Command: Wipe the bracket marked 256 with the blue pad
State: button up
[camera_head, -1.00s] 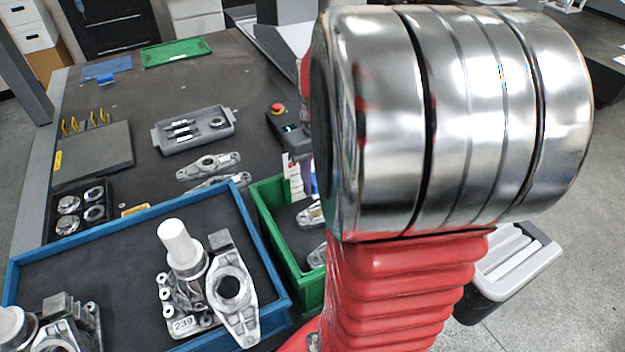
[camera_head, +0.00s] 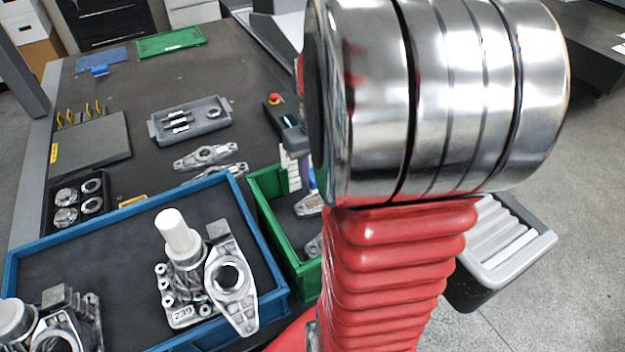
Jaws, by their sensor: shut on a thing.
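My own arm, a large polished metal joint over a red ribbed sleeve, fills the middle and right of the view. It hides my gripper, and I cannot see its jaws or what is in them. A small grey part (camera_head: 294,139) shows at the left edge of the arm, and I cannot tell what it is. I see no bracket with a readable 256. A metal bracket marked 239 (camera_head: 184,313) stands in the blue-rimmed tray (camera_head: 120,213). Another bracket (camera_head: 70,320) is cut off at lower left, its number unseen. A small bright blue piece (camera_head: 100,71) lies by a blue mat (camera_head: 101,57); I cannot tell if it is the pad.
A green crate (camera_head: 266,205) with metal parts stands right of the blue tray. A grey tray (camera_head: 205,129), flat metal parts (camera_head: 205,157), a dark plate (camera_head: 95,147) and a red-button box (camera_head: 274,103) lie behind. The table's back middle is mostly clear.

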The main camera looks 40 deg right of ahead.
notch_tip(320, 180, up, 6)
jog(key=shift+w+d+f, duration=0.1)
jog(key=shift+w+d, duration=0.05)
jog(key=shift+w+d+r, duration=0.1)
jog(key=shift+w+r, duration=0.35)
jog(key=shift+r, duration=0.2)
jog(key=shift+w+d+r, duration=0.1)
jog(key=shift+w+r, duration=0.35)
jog(key=shift+r, duration=0.15)
jog(key=w+a+r+n, duration=0.1)
jog(key=w+a+r, duration=0.15)
jog(key=w, duration=0.45)
jog(key=w+a+r+n, duration=0.1)
jog(key=w+r, duration=0.2)
jog(key=w, duration=0.4)
jog(key=w+a+f+n, duration=0.1)
jog(key=w+a+n, duration=0.1)
jog(key=w+a, duration=0.5)
jog(key=w+a+f+n, duration=0.2)
jog(key=w+a, duration=0.5)
jog(key=a, duration=0.7)
jog(key=shift+a+n, duration=0.35)
jog(key=shift+n, duration=0.05)
jog(key=shift+f, duration=0.1)
